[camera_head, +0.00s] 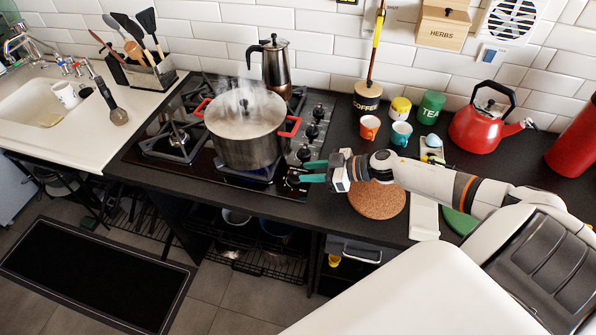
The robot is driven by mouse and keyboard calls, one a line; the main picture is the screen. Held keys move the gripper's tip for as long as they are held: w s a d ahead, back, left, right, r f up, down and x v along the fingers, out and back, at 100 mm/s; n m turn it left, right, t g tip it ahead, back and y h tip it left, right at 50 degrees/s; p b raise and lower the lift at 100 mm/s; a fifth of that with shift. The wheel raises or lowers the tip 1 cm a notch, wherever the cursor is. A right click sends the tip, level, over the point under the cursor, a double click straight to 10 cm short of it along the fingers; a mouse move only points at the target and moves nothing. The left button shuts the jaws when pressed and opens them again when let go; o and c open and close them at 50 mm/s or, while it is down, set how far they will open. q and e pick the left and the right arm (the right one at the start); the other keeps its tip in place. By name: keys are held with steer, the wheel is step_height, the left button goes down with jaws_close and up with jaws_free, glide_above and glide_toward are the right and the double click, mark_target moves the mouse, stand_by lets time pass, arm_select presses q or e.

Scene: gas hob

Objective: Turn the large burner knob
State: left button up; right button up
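The gas hob (207,159) has a column of black knobs along its right side. Three knobs (318,113), (312,131), (304,153) stand clear behind my gripper. A front knob (293,180) sits at the hob's front right corner, close to my fingertips. My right gripper (302,172) comes in from the right, its two teal fingers apart with a gap between them. I cannot tell whether a finger touches the front knob. Which knob is the large one is not clear. My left gripper is not in view.
A steaming pot (244,128) with red handles stands on the front burner, left of the knobs, with blue flame under it. A moka pot (275,65) stands behind it. A cork mat (377,199) lies under my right arm. A red kettle (478,128) stands at right.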

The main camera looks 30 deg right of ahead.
mark_target(296, 173)
steer(key=shift+x, duration=2.1)
steer(key=shift+c, duration=0.4)
jaws_close()
